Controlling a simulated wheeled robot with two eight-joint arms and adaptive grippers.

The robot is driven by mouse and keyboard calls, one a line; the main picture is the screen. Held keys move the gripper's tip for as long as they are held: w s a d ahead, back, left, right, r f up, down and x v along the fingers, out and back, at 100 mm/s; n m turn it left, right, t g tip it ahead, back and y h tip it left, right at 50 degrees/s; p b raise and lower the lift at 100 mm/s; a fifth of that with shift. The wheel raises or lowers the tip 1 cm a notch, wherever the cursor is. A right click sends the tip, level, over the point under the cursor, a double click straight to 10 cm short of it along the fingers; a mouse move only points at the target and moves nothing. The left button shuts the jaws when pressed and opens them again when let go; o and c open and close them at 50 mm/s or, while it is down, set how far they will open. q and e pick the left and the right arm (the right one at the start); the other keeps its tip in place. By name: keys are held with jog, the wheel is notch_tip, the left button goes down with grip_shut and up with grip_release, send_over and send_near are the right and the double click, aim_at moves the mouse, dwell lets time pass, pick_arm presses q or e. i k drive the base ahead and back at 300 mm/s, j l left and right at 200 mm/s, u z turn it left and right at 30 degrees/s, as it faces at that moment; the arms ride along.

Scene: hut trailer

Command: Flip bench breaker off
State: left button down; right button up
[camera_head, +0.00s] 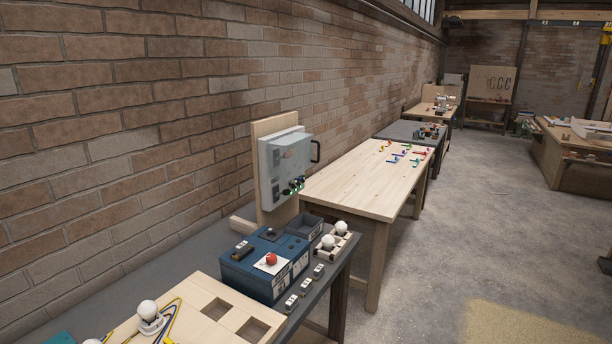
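A grey electrical box (288,160) is mounted on an upright wooden board (263,128) at the back of the dark bench, with a dark handle on its right side and small dark and green-lit controls near its lower edge. A blue box (250,272) stands in front of it on the bench, with a red button (271,259) on a pale plate and a small dark switch-like part (242,250) on top. Which part is the bench breaker, and its position, I cannot tell from here. Neither of my grippers is in view.
Small switch-like modules (305,287) and white bulbs (341,227) sit beside the blue box. A wooden board (195,312) with wires and a bulb lies at the front left. A wooden table (350,187) stands behind. Concrete floor (465,230) is open on the right.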

aim_at(286, 193)
jog(key=i+l+z, duration=0.1)
jog(key=i, duration=0.4)
jog(key=i+l+z, duration=0.1)
jog(key=i+l, duration=0.15)
jog(key=i, duration=0.2)
